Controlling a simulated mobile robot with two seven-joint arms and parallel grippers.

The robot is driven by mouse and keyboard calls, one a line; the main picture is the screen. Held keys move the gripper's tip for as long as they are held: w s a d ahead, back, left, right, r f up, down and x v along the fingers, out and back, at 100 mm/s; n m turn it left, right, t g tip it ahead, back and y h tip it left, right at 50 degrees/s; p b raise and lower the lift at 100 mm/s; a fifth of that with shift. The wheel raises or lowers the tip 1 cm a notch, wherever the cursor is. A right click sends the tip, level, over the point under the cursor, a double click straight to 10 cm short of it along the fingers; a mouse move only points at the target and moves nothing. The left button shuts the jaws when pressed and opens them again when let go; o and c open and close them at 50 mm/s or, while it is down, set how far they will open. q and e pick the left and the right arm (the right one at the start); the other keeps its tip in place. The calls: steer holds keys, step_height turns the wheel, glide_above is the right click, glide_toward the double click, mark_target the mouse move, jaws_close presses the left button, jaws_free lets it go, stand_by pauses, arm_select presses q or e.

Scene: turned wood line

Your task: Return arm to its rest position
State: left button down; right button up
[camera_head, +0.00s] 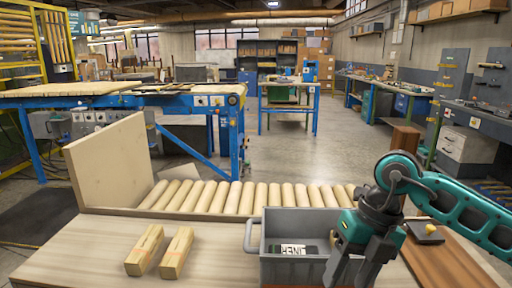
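My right arm, teal and dark grey, reaches in from the right edge. Its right gripper (350,270) points down over the right side of a grey bin (252,270). The two dark fingers stand apart with nothing visible between them. The bin's right part is hidden behind the gripper. A dark item with a white label (293,250) shows inside the bin. My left gripper is not in view.
Two short wood pieces (145,250) (176,253) lie on the light bench top (80,250) left of the bin. A row of turned wood rods (247,196) lies behind. A yellow-topped dark item (428,230) sits right of the gripper on a brown board (440,265).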

steer(key=s+a+r+m+t+y+p, duration=0.1)
steer(key=s+a+r+m+y, duration=0.15)
steer(key=a+y, duration=0.6)
steer(key=s+a+r+m+t+y, duration=0.2)
steer(key=a+m+y, duration=0.1)
steer(key=a+y, duration=0.55)
steer(key=w+d+f+m+t+h, duration=0.5)
steer(key=d+f+m+t+h, duration=0.45)
steer(key=m+t, duration=0.8)
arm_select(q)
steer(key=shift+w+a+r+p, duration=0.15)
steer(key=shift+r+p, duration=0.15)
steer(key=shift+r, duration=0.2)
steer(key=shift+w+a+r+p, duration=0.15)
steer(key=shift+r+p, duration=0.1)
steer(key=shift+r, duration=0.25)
arm_select(e)
steer(key=s+d+f+m+g+h, duration=0.4)
steer(key=s+f+m, duration=0.1)
steer(key=f, duration=0.4)
steer(key=s+d+f+m+g+h, duration=0.4)
steer(key=s+d+f+m, duration=0.1)
steer(key=f, duration=0.5)
steer(key=shift+s+d+f+m+h, duration=0.3)
steer(key=shift+s+m, duration=0.3)
steer(key=shift+s, duration=0.6)
steer(key=shift+g, duration=0.25)
steer(key=shift+c, duration=0.3)
